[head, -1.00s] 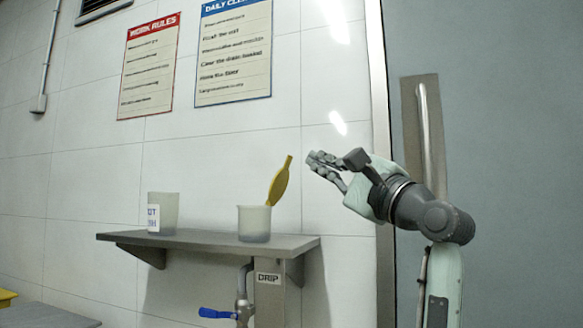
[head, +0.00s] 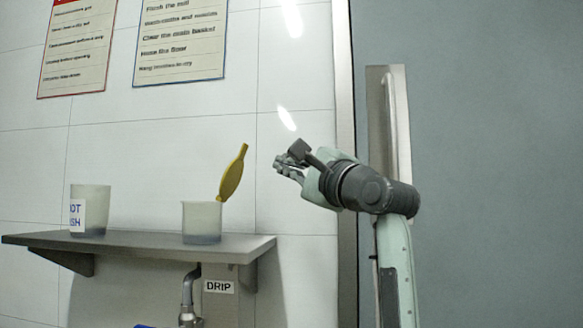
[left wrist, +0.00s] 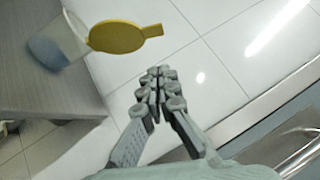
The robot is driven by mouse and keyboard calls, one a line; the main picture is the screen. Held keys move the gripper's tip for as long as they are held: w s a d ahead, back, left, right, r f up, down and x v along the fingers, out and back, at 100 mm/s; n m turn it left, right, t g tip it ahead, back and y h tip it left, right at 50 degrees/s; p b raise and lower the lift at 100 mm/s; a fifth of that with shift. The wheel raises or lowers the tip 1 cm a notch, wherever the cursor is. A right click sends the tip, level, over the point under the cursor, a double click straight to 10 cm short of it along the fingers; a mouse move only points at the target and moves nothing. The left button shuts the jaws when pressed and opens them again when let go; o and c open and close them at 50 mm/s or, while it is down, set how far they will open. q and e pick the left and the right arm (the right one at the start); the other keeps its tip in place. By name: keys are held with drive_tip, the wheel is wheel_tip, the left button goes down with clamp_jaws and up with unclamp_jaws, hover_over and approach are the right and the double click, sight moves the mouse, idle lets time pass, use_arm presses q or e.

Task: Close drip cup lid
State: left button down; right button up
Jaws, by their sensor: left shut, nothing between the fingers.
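The drip cup (head: 201,222) is a pale translucent cup standing upright near the right end of the grey wall shelf. Its yellow lid (head: 232,174) stands open, tilted up and to the right from the cup's right rim. In the left wrist view the cup (left wrist: 55,45) is at the upper left, with the lid (left wrist: 117,37) extending right from it. My left gripper (head: 279,164) is shut and empty, to the right of the lid and apart from it. It also shows in the left wrist view (left wrist: 160,75), below and right of the lid. My right gripper is not in view.
A second translucent cup (head: 90,209) with a partly readable label stands farther left on the shelf (head: 130,241). A pipe (head: 190,295) and a DRIP sign (head: 219,287) are below. A door with a handle (head: 390,140) is at right.

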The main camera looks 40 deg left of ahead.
sight(246, 151)
use_arm(q)
drive_tip(key=a+r, duration=0.2)
drive_tip(key=a, duration=0.5)
drive_tip(key=shift+s+a+r, duration=0.2)
drive_tip(key=shift+a+r, duration=0.15)
drive_tip(key=shift+r, duration=0.05)
